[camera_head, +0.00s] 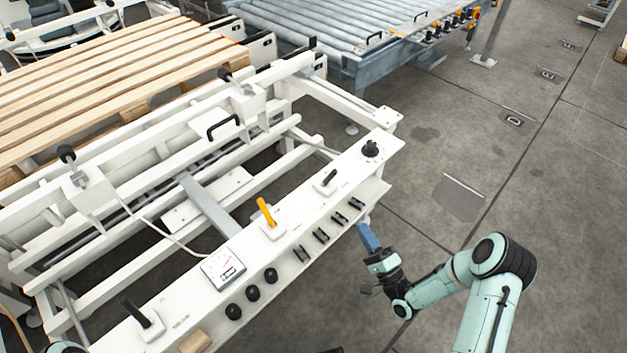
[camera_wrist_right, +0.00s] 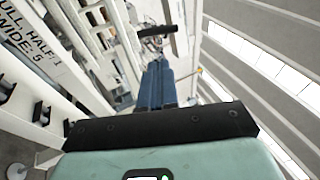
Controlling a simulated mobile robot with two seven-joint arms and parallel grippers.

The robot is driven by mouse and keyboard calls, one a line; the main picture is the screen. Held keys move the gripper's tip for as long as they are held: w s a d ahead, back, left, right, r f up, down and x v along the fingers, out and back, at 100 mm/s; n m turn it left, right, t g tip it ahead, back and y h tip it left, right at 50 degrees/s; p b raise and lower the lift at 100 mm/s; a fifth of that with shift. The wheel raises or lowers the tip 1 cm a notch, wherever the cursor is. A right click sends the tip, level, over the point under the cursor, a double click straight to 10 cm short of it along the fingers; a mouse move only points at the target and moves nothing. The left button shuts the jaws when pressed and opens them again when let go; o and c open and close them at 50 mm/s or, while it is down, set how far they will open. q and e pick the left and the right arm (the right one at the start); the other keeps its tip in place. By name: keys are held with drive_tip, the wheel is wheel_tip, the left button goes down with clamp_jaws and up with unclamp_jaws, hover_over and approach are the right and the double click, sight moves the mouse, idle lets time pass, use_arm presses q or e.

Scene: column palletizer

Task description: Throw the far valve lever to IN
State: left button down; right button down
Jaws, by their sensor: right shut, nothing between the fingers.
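A white control panel (camera_head: 350,178) runs diagonally along the front of the white machine. Toward its far end stands a short black lever (camera_head: 329,177) on a white plate. A yellow lever (camera_head: 266,213) stands nearer the middle, and another black lever (camera_head: 136,314) is at the near left end. The IN marking is too small to read. My right gripper (camera_head: 368,238), with blue fingers, is shut and empty, beside the panel's right front edge and apart from the levers. Its fingers (camera_wrist_right: 156,86) also show in the right wrist view. My left gripper is not in view.
The panel also carries a dial gauge (camera_head: 223,268), a round black knob (camera_head: 370,148) at the far end, and several black knobs and switches along its front. A wooden pallet (camera_head: 110,75) lies behind, and a roller conveyor (camera_head: 340,30) beyond.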

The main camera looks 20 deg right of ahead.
sight(333, 177)
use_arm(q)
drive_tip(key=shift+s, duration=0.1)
use_arm(e)
drive_tip(key=shift+r+t, duration=0.3)
drive_tip(key=shift+r, duration=0.15)
